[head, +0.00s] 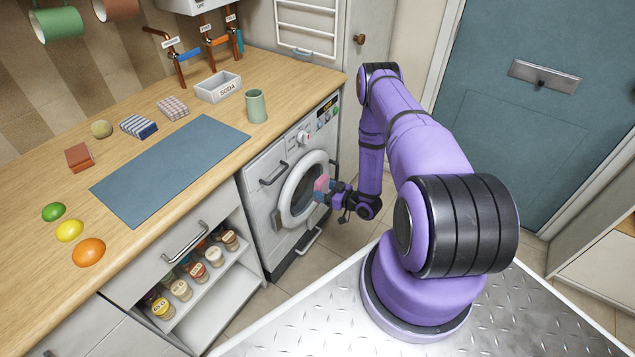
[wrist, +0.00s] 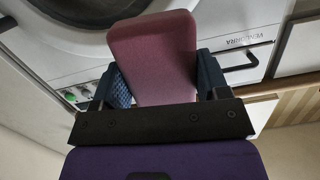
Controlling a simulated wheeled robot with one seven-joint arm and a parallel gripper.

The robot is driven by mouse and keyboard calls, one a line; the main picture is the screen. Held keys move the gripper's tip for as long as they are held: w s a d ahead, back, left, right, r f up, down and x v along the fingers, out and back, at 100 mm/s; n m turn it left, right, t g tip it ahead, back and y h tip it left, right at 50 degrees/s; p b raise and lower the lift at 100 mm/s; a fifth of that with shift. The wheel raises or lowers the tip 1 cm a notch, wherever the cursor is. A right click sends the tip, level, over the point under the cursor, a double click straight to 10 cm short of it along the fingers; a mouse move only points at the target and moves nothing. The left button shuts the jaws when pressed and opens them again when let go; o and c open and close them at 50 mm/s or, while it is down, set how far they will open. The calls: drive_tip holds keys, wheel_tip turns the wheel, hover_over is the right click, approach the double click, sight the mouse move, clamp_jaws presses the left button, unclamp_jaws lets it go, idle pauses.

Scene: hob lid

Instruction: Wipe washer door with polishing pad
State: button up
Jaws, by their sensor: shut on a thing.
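The washer (head: 268,208) stands under the counter, with a round door (head: 303,188) that has a white ring and dark glass. My gripper (head: 325,191) is in front of the door's right side, shut on a pink polishing pad (head: 321,184). In the wrist view the pad (wrist: 153,58) is a mauve-pink block between the two fingers of my gripper (wrist: 160,85). Part of the washer door (wrist: 92,12) shows behind it at the top left. Whether the pad touches the door I cannot tell. The pad's far face is hidden.
A blue-grey mat (head: 170,170) lies on the wooden counter (head: 38,165), with a green cup (head: 256,106), a SODA tray (head: 218,87), cloths and a yellow-green sponge around it. Spice jars (head: 197,271) fill a shelf left of the washer. A teal door (head: 545,100) is at right.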

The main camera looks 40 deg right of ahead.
sight(299, 179)
drive_tip(key=shift+r+x, duration=0.15)
drive_tip(key=shift+x, duration=0.9)
drive_tip(key=shift+r+x, duration=0.15)
drive_tip(key=shift+x, duration=0.95)
drive_tip(key=shift+r+x, duration=0.2)
drive_tip(key=shift+x, duration=0.85)
drive_tip(key=shift+x, duration=1.1)
drive_tip(key=shift+w+d+r, duration=0.1)
drive_tip(key=shift+r, duration=0.05)
drive_tip(key=shift+w+d, duration=0.2)
drive_tip(key=shift+d, duration=0.5)
drive_tip(key=shift+w+d, duration=0.2)
drive_tip(key=shift+d, duration=0.5)
drive_tip(key=shift+w+d, duration=0.3)
drive_tip(key=shift+d, duration=0.4)
drive_tip(key=shift+w+d, duration=0.35)
drive_tip(key=shift+d, duration=0.3)
drive_tip(key=shift+s+a, duration=0.35)
drive_tip(key=shift+a, duration=0.6)
drive_tip(key=shift+s+a, duration=0.35)
drive_tip(key=shift+a, duration=0.6)
drive_tip(key=shift+s+a, duration=0.3)
drive_tip(key=shift+a, duration=0.7)
drive_tip(key=shift+f+v, duration=0.25)
drive_tip(key=shift+v, duration=1.25)
drive_tip(key=shift+f+v, duration=0.2)
drive_tip(key=shift+v, duration=1.35)
